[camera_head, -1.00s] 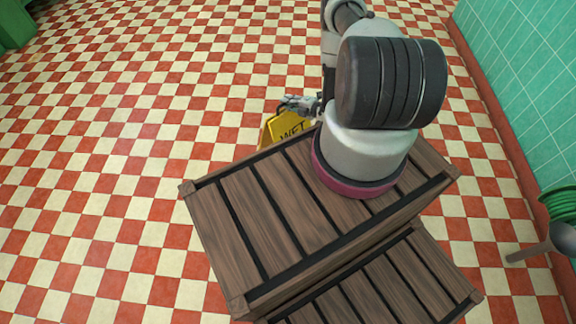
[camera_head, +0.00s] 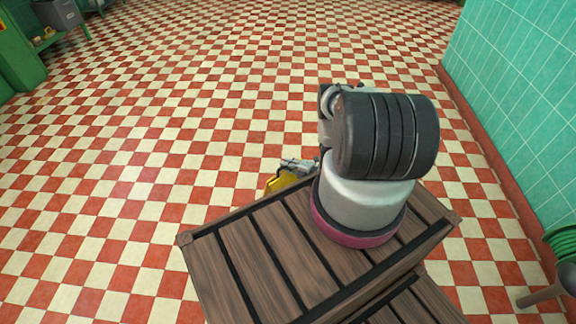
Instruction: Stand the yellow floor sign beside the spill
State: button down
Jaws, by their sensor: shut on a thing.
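The yellow floor sign (camera_head: 281,182) shows as a small yellow patch at the far edge of the wooden crate top, left of my arm. Most of it is hidden behind the crate and my arm. My gripper (camera_head: 292,167) is at the sign's upper edge and is shut on it. The fingertips are small and partly hidden. I cannot make out a spill on the floor in this view.
The wooden slatted crate top (camera_head: 250,252) under my arm is in the foreground. A green tiled wall (camera_head: 520,90) runs along the right, with a green coiled hose (camera_head: 563,242). A green shelf with a grey bin (camera_head: 57,14) is at top left. The checkered floor (camera_head: 200,110) ahead is clear.

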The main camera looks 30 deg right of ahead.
jog(key=c, duration=1.5)
grip_release()
